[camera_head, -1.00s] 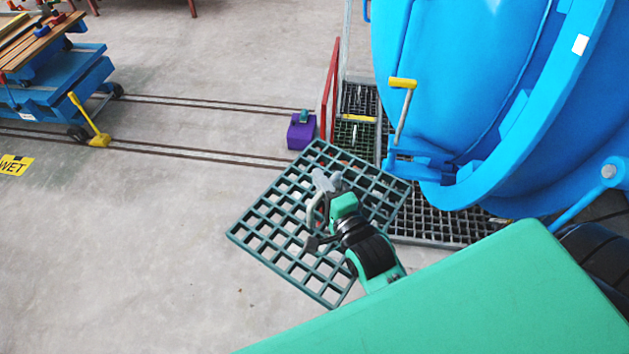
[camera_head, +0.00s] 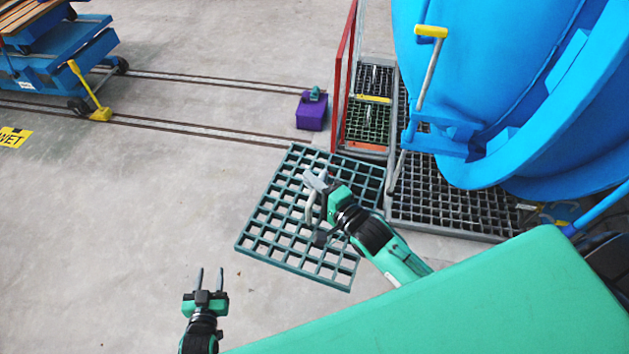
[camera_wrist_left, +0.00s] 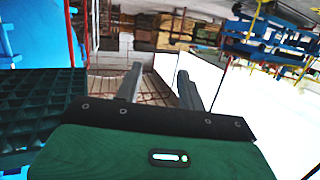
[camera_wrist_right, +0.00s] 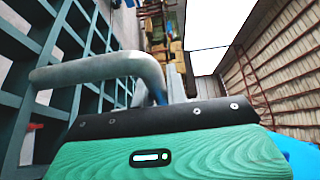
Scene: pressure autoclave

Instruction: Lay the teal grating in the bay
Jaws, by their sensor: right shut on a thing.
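The teal grating (camera_head: 271,218) is a square lattice panel in the middle of the head view, left of the walkway. My right gripper (camera_head: 318,183) is over its middle, shut on its grey bent handle, which crosses the right wrist view (camera_wrist_right: 100,68). Whether the grating clears the floor is hard to tell. A framed walkway strip (camera_head: 363,150) with an orange-brown floor patch lies beyond its upper right corner, beside dark floor gratings (camera_head: 440,200); I cannot tell which part is the bay. My left gripper (camera_head: 209,279) is open and empty, left of and below the grating.
The blue autoclave (camera_head: 480,90) with a yellow-topped lever (camera_head: 431,60) overhangs the walkway. A red railing (camera_head: 345,75) stands at its far left edge. A purple box (camera_head: 311,112) sits near the rails (camera_head: 200,130). A blue cart (camera_head: 60,65) is far left.

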